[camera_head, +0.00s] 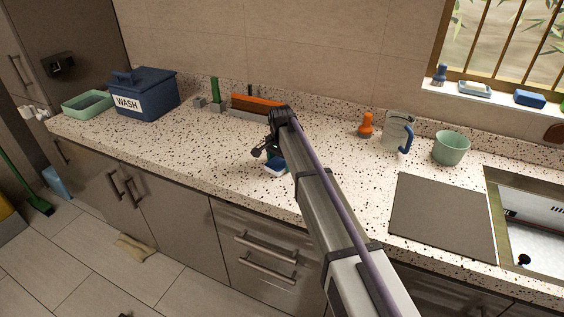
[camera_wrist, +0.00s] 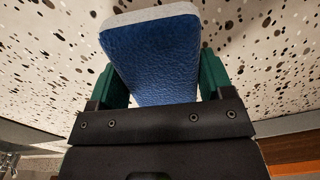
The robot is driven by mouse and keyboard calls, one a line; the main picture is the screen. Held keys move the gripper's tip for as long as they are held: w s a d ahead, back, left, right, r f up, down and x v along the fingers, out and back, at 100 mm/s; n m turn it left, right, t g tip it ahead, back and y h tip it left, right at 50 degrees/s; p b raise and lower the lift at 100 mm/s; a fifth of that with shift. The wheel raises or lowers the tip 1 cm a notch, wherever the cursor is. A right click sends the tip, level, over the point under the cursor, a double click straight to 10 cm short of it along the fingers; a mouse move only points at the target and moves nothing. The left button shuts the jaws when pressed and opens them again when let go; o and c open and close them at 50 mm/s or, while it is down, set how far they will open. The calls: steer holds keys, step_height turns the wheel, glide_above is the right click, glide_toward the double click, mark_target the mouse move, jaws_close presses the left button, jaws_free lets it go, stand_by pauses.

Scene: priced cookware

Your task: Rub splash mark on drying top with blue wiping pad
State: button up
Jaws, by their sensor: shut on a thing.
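My gripper (camera_head: 268,153) is over the speckled counter, left of the middle of the worktop. It is shut on the blue wiping pad (camera_head: 275,168), which has a blue face and a pale layer. In the wrist view the blue pad (camera_wrist: 155,55) sits between the green fingers of my gripper (camera_wrist: 158,85), against the speckled surface behind. I cannot tell whether the pad touches the counter. A flat grey panel (camera_head: 443,215) lies beside the sink and may be the drying top. I see no clear splash mark on it.
The sink (camera_head: 540,235) is at the right. A green cup (camera_head: 451,148), a clear jug (camera_head: 397,132) and an orange-topped item (camera_head: 366,125) stand behind the panel. A blue WASH bin (camera_head: 143,95) and green tray (camera_head: 88,104) are at the left. My arm crosses the counter's middle.

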step_height(320, 180, up, 6)
steer(key=p, duration=0.5)
steer(key=shift+f, duration=0.1)
step_height(320, 180, up, 3)
steer(key=p, duration=0.3)
steer(key=shift+p, duration=0.3)
